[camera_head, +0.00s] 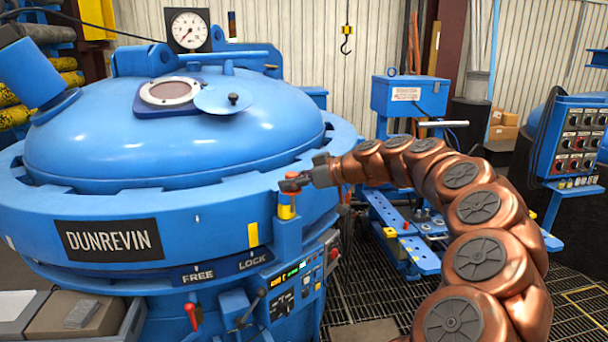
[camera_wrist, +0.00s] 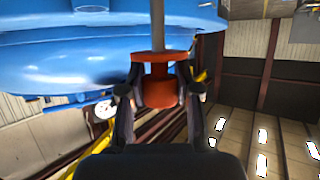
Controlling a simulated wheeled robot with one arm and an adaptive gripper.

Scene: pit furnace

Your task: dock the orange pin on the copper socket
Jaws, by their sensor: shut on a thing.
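The orange pin (camera_wrist: 160,90) is between my gripper's (camera_wrist: 160,97) fingers in the wrist view. It has a thick orange head, a wider orange flange and a grey shaft running to the picture's top edge. In the head view, the pin's orange top (camera_head: 293,175) shows above my gripper (camera_head: 293,183). My gripper is shut on it at the furnace's rim. A yellow and orange collar (camera_head: 286,207) sits right below on a blue post (camera_head: 288,238). I cannot tell whether the shaft is inside this post. I cannot make out a copper socket in either view.
The blue furnace (camera_head: 170,135) fills the left, with a gauge (camera_head: 188,30) behind and a control panel (camera_head: 295,285) below the rim. A blue bench (camera_head: 415,245) stands behind my arm. A button console (camera_head: 578,135) is at right. Grating floor (camera_head: 370,295) shows between.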

